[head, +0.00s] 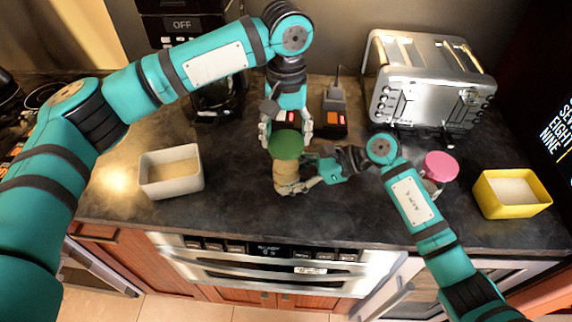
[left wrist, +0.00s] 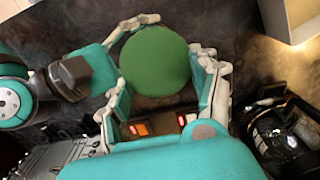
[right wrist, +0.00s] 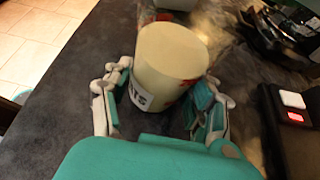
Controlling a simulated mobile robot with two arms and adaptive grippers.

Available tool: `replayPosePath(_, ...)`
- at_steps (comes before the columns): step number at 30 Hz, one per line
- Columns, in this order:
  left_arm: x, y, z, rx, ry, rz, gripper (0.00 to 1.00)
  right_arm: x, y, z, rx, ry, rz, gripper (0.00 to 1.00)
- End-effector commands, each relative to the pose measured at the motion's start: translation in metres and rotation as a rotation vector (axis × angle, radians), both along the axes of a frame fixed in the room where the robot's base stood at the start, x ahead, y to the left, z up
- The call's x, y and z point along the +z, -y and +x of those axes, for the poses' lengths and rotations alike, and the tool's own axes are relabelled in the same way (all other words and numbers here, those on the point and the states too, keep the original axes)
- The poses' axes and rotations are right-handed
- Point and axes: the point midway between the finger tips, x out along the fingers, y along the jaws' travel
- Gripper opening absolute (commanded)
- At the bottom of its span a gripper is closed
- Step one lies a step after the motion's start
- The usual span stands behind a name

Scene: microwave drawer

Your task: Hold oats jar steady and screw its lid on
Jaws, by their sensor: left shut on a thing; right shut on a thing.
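The oats jar (head: 286,181) is a pale, tan-cream container near the middle of the counter. My right gripper (head: 308,172) is shut on it from the right. In the right wrist view the jar (right wrist: 170,62) sits between the fingers, its pale end face and part of its lettering showing. The round green lid (head: 286,144) is in my left gripper (head: 287,130), which is shut on it from above and behind. In the left wrist view the lid (left wrist: 155,62) lies between the fingers. It overlaps the jar's upper end; I cannot tell whether they touch.
A pink-lidded jar (head: 440,166) and a yellow box (head: 512,205) stand to the right. A white box (head: 171,190) stands left. Behind are a toaster (head: 420,85), a small black device with a red light (head: 334,106) and a coffee maker (head: 214,100). The counter's front edge is close.

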Motion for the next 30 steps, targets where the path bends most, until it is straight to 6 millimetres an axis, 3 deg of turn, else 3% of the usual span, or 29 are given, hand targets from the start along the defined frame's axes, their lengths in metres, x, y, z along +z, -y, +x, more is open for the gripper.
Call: replayPosePath(30, -0.016, 0.000, 0.000, 0.000, 0.000, -0.001, 0.50, 0.000, 0.000, 0.000, 0.000, 0.000, 0.000, 0.40)
